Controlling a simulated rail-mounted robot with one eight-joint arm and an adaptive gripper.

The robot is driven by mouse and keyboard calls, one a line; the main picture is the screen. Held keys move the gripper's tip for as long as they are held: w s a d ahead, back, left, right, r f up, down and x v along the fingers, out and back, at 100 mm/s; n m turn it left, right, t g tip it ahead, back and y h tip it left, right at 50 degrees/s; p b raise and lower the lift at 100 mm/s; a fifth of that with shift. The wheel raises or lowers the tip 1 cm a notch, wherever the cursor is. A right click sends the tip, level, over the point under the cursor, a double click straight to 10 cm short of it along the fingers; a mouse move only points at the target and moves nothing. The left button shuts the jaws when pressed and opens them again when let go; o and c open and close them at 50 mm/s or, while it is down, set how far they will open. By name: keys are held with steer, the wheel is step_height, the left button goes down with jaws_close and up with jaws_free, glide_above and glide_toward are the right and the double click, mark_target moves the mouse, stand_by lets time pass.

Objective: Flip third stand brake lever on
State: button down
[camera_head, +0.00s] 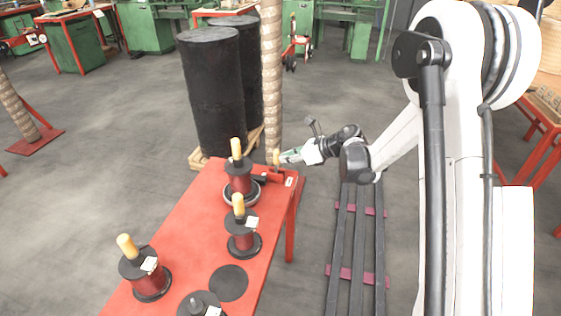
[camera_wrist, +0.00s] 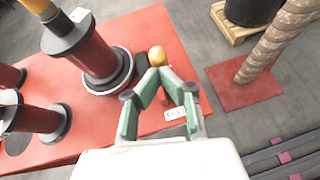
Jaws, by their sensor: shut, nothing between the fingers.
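The brake lever shows as a light wooden knob (camera_head: 276,157) by the far end of the red table, beside the farthest coil stand (camera_head: 242,193). In the wrist view the knob (camera_wrist: 157,56) is just beyond my fingertips, and the stand's pale round base (camera_wrist: 108,84) is left of it. My gripper (camera_head: 283,159) is shut and empty, with its green fingers meeting at the tips (camera_wrist: 160,74) close to the knob. I cannot tell whether they touch it. The lever's lower part is mostly hidden behind the fingers.
The red table (camera_head: 180,232) holds several red coils with black flanges and wooden handles. A white label (camera_wrist: 175,113) is at the table's edge. Large black cylinders (camera_head: 212,95) and a ribbed column (camera_head: 271,75) stand behind.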

steer(key=shift+w+a+r, duration=0.15)
steer(key=shift+w+a, duration=0.1)
steer(key=shift+a, duration=0.45)
steer(key=shift+w+a+r, duration=0.15)
steer(key=shift+w+a, duration=0.1)
steer(key=shift+a, duration=0.45)
steer(key=shift+w+a+b, duration=0.25)
steer(key=shift+a, duration=0.4)
steer(key=shift+w+a+b, duration=0.2)
steer(key=shift+a, duration=0.4)
step_height(320, 180, up, 12)
steer(key=f+p, duration=0.1)
steer(key=p, duration=0.3)
glide_above(278, 154)
steer(key=s+d, duration=0.2)
steer(key=s, duration=0.1)
steer(key=shift+r, duration=0.25)
